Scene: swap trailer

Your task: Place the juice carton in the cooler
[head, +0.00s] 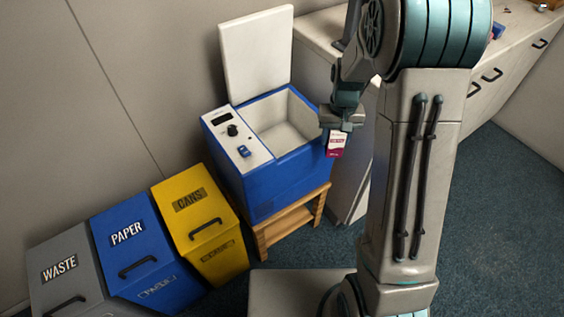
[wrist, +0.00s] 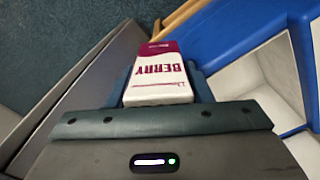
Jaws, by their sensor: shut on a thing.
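The juice carton (head: 336,143) is small, white and magenta, and hangs below my gripper (head: 338,126) in the head view. In the wrist view the carton (wrist: 160,75) reads "BERRY" and sits between the fingers of my gripper (wrist: 160,84), which is shut on it. The cooler (head: 273,165) is a blue box with a white inside, its white lid (head: 257,52) standing open at the back. The carton is beside the cooler's right side, outside its opening. In the wrist view the cooler (wrist: 222,52) is at the right.
The cooler stands on a wooden stand (head: 290,220). Yellow cans (head: 190,215), blue paper (head: 128,240) and grey waste (head: 62,268) bins are to its left. A pale cabinet (head: 345,180) is close behind and right of the carton. The cooler's visible interior looks empty.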

